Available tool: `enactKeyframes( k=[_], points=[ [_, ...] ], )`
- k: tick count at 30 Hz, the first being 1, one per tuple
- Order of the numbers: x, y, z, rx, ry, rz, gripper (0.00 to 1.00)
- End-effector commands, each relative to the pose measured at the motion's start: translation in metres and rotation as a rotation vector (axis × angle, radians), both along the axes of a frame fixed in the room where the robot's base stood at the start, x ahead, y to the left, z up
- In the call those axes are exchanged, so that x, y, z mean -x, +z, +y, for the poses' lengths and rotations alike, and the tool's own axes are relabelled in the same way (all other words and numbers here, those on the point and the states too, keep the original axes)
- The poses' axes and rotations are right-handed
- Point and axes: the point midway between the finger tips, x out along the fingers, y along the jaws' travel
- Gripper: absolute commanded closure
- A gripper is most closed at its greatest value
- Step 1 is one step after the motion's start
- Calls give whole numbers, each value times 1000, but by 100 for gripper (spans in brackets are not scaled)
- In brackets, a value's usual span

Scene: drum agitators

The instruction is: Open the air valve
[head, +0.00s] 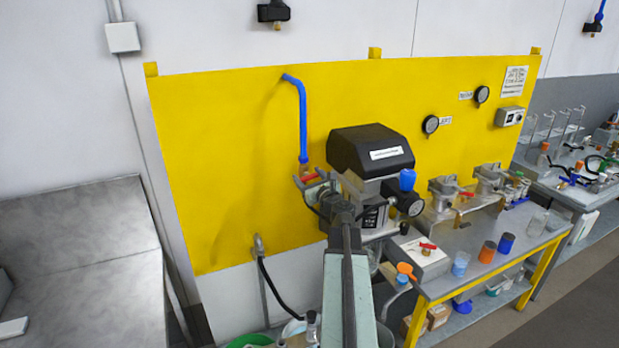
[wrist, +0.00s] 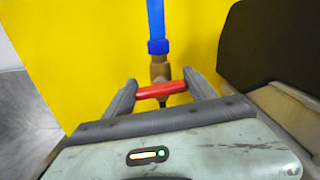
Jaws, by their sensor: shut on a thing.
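The air valve shows in the wrist view as a brass body (wrist: 159,69) under a blue hose (wrist: 156,22), in front of the yellow panel. Its red handle (wrist: 160,90) lies crosswise, nearly level with a slight tilt, between the two fingers. My gripper (wrist: 161,91) is shut on the red handle, with a finger at each end of it. In the head view the blue hose (head: 302,115) runs down to the valve, and my gripper (head: 315,187) is at the red handle (head: 310,178). The lower part of the valve is mostly hidden by my gripper.
A black-topped machine (head: 370,150) stands close to the right of my gripper; its dark housing (wrist: 270,45) fills the wrist view's right side. A workbench (head: 480,258) with cups stands further right. A grey metal surface (head: 85,250) is at the left.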

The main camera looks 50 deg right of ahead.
Motion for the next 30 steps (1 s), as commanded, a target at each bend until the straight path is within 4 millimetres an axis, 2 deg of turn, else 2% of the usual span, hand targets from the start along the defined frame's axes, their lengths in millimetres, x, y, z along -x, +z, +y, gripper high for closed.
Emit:
enactKeyframes(
  k=[18, 30],
  points=[
    [-1, -2, 3, 498, 1, 201, 75],
    [0, -3, 3, 681, 1, 275, 75]
  ],
)
